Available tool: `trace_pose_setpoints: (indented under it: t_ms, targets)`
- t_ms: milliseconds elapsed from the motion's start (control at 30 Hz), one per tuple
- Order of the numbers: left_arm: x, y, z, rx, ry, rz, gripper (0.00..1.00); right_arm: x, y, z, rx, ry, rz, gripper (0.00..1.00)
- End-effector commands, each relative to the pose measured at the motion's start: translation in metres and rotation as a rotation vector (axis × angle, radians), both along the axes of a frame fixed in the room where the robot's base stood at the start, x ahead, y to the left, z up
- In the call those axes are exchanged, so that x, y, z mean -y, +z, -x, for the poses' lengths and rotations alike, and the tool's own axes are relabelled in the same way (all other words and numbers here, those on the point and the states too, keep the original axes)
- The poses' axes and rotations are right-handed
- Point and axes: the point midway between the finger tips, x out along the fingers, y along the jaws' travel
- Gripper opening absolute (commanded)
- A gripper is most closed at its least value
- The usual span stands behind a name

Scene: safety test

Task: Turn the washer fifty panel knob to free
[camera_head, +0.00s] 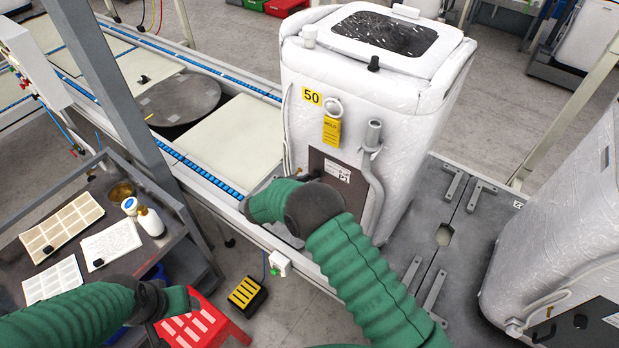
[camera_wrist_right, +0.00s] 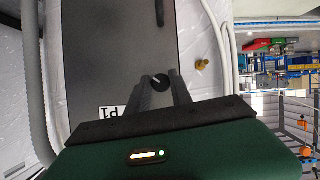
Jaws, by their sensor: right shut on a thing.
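The washer marked 50 (camera_head: 375,100) is a white, plastic-wrapped machine with a dark lower panel (camera_head: 345,182). The panel also fills the middle of the right wrist view (camera_wrist_right: 120,50). A small black round knob with a pale pointer mark (camera_wrist_right: 160,82) sits on that panel. My right gripper (camera_wrist_right: 164,86) is shut on the knob, with one finger on each side. In the head view my green right hand hides most of the knob area. My left gripper (camera_head: 190,300) is over the lower left, away from the washer; its fingers are not clear.
A yellow HOLD tag (camera_head: 332,130) hangs above the panel, beside a grey hose (camera_head: 374,170). A grey cart (camera_head: 155,262) with trays and bottles stands left. A red step stool (camera_head: 205,325) is on the floor below. Another wrapped washer (camera_head: 560,230) stands at the right.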

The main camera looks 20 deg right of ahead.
Motion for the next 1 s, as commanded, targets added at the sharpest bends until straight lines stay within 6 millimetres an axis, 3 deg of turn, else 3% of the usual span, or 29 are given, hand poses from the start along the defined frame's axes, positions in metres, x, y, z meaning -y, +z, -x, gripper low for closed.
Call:
trace_pose_setpoints:
  t_ms: [33, 600, 1000]
  targets:
    - [0.000, -0.001, 0.000, 0.000, 0.000, 0.000, 0.65, 0.002, 0.007, -0.005, -0.017, -0.001, 0.033, 0.00]
    - [0.000, -0.042, 0.000, 0.000, 0.000, 0.000, 0.65, -0.002, 0.002, -0.008, -0.396, 0.001, 0.327, 0.00]
    - [0.000, -0.056, 0.000, 0.000, 0.000, 0.000, 0.65, -0.003, 0.004, -0.009, -0.506, 0.005, 0.412, 0.00]
